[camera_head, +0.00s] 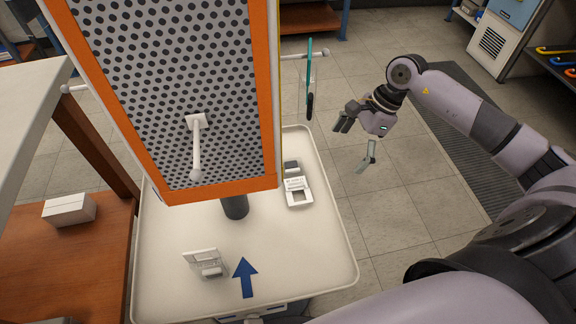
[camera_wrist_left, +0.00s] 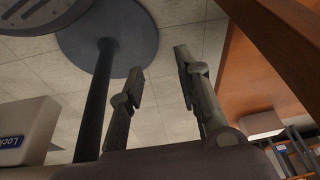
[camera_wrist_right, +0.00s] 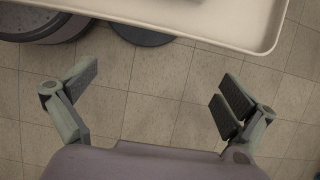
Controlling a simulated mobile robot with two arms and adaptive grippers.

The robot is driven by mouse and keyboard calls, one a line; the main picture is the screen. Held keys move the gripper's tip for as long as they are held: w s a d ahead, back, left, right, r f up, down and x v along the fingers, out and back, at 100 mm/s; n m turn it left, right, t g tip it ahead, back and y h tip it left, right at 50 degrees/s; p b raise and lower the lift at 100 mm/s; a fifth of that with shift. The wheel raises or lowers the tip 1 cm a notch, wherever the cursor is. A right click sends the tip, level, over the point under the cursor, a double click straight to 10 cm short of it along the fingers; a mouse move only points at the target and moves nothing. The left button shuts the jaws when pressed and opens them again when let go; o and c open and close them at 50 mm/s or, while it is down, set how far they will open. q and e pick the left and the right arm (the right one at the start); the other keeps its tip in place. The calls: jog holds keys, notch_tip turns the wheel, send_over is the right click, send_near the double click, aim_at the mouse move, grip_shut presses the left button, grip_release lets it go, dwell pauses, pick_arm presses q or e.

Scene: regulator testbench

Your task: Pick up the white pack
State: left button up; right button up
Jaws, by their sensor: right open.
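A white box-shaped pack (camera_head: 69,209) lies on the brown wooden tabletop at the left of the head view. A pale box (camera_wrist_right: 172,1) is not clearly identifiable at the top edge of the right wrist view. My right gripper (camera_head: 356,142) is open and empty over the floor, right of the white tray and far from the pack; its spread fingers also show in the right wrist view (camera_wrist_right: 156,88). My left gripper (camera_wrist_left: 158,62) is hidden from the head view. In the left wrist view its fingers stand apart with nothing between them.
A white tray (camera_head: 330,255) carries small white devices (camera_head: 297,192) (camera_head: 205,263) and a blue arrow mark. An orange-framed perforated panel (camera_head: 180,75) stands above it, between the pack and my right arm.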

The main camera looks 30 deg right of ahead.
send_over(293, 172)
jog(key=d, duration=0.2)
jog(key=shift+s+d+r, duration=0.1)
jog(key=shift+s, duration=0.2)
jog(key=shift+f, duration=0.2)
jog(key=shift+x, duration=2.35)
pick_arm(q)
jog(key=shift+v, duration=0.85)
pick_arm(e)
jog(key=shift+c, duration=0.4)
jog(key=shift+r, duration=0.1)
jog(key=c, duration=1.1)
